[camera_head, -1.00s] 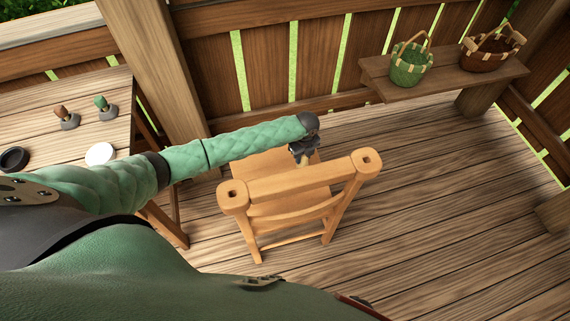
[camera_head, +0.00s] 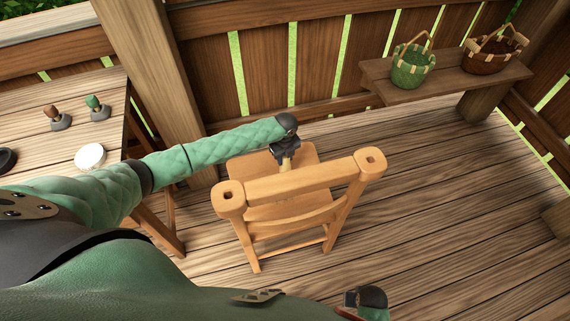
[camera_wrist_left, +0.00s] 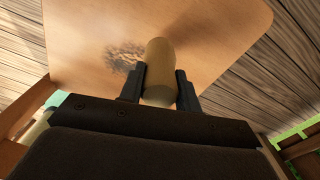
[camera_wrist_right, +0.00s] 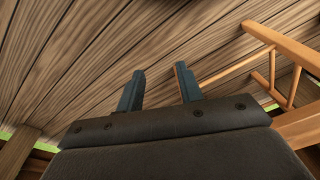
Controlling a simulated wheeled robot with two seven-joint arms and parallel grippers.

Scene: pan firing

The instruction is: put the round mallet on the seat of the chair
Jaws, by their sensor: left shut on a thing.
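The wooden chair (camera_head: 303,182) stands on the deck with its backrest toward me. My left gripper (camera_head: 286,156) is over its seat (camera_head: 246,170). In the left wrist view the left gripper (camera_wrist_left: 160,88) is shut on the round mallet (camera_wrist_left: 159,65), of which a tan cylindrical part shows between the fingers. The seat (camera_wrist_left: 215,35) lies behind it; whether the mallet touches the seat I cannot tell. In the right wrist view my right gripper (camera_wrist_right: 160,90) is open and empty, with floorboards and chair legs beyond it.
A table (camera_head: 50,92) at the left holds two small stamp-like tools (camera_head: 96,107), a white round item (camera_head: 90,156) and a dark one. A bench (camera_head: 450,88) at the back right carries a green basket (camera_head: 411,70) and a brown basket (camera_head: 492,55). The deck to the right is clear.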

